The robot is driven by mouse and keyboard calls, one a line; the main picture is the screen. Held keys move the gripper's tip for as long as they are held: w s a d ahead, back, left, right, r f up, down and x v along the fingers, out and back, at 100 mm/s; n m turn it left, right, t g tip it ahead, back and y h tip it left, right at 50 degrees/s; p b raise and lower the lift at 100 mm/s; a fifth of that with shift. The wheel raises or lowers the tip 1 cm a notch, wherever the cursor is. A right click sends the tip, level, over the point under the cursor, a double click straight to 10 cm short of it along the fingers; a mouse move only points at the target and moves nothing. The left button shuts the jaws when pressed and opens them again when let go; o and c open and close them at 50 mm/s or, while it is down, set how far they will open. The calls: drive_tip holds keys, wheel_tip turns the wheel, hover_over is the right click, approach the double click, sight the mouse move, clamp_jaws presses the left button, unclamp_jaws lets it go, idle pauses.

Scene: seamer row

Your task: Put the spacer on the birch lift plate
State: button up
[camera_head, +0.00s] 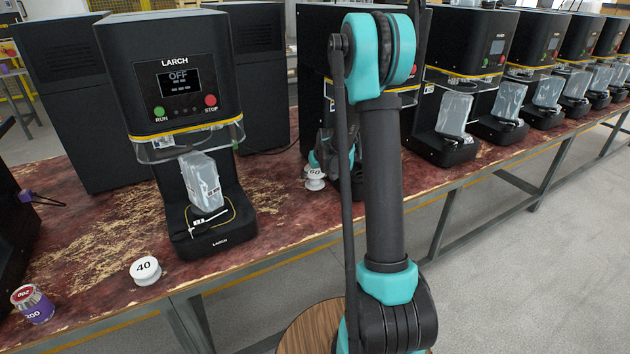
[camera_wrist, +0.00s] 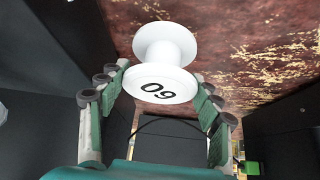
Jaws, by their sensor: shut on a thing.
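The spacer, a white spool marked 60 (camera_head: 315,180), shows just left of my arm, by the front of the middle machine. In the wrist view the spacer (camera_wrist: 162,82) sits between the fingers, its numbered face toward the camera. My gripper (camera_head: 326,160) is shut on it; its fingers (camera_wrist: 160,74) show on both sides of the spool. Whether the spool touches the bench top cannot be told. The birch lift plate cannot be made out: no birch label is readable, and my arm hides much of the middle machine (camera_head: 312,80).
A second white spool marked 40 (camera_head: 146,270) and a can (camera_head: 33,303) stand at the front left of the worn red bench (camera_head: 90,225). The LARCH machine (camera_head: 178,75) holds a pouch (camera_head: 203,182). More machines with pouches line the right. A round wooden top (camera_head: 305,330) is below.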

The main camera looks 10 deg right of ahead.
drive_tip(key=shift+f, duration=1.3)
drive_tip(key=o, duration=1.2)
drive_tip(key=shift+f, duration=0.1)
drive_tip(key=shift+o, duration=0.2)
